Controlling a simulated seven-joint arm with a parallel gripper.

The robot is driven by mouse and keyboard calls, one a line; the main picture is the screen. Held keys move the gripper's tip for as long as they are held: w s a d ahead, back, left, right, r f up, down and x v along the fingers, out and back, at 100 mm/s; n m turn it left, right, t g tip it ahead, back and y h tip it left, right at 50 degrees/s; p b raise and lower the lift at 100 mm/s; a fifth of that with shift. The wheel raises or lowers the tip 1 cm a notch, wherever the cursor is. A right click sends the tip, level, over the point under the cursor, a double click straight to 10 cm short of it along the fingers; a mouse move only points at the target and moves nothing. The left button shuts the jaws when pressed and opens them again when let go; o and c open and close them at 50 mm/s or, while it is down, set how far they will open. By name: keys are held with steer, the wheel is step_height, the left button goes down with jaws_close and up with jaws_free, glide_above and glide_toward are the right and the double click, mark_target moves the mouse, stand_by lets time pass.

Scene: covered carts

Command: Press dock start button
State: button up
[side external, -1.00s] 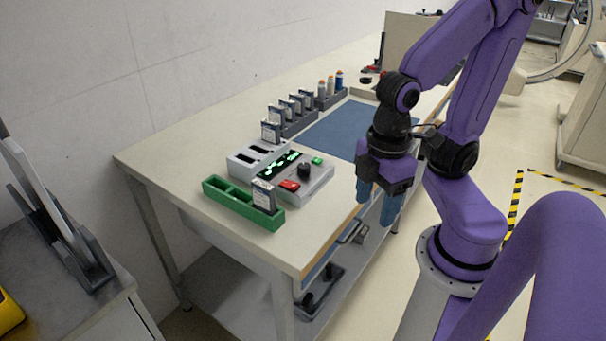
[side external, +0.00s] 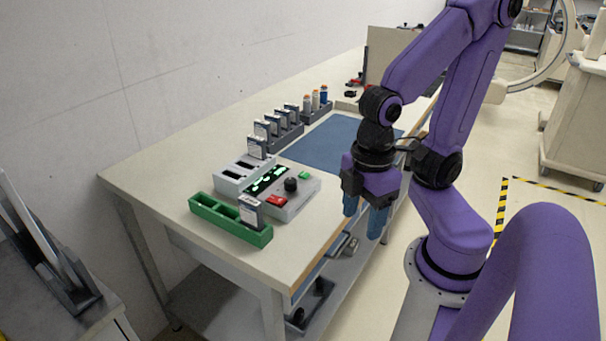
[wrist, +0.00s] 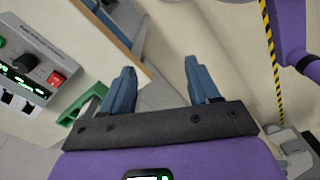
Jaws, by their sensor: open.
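The grey dock (side external: 311,191) sits on the bench near its front end. It has a black knob (side external: 291,184), a red button (side external: 276,200), a green button (side external: 305,175) and a green-lit display (side external: 266,181). No start label is readable. My gripper (side external: 364,220) is open and empty, with blue fingers pointing down, right of the dock and beside the bench edge, touching nothing visible. In the wrist view my gripper (wrist: 160,70) has its fingers spread; the red button (wrist: 57,79) and knob (wrist: 24,62) show at the far left.
A green tray (side external: 202,207) with one upright module (side external: 250,212) stands in front of the dock. Several modules (side external: 272,126) stand in a rack behind, near small bottles (side external: 315,101). A blue mat (side external: 330,140) lies clear. The bench edge lies between gripper and dock.

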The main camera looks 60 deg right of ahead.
jaws_close()
stand_by(1.5)
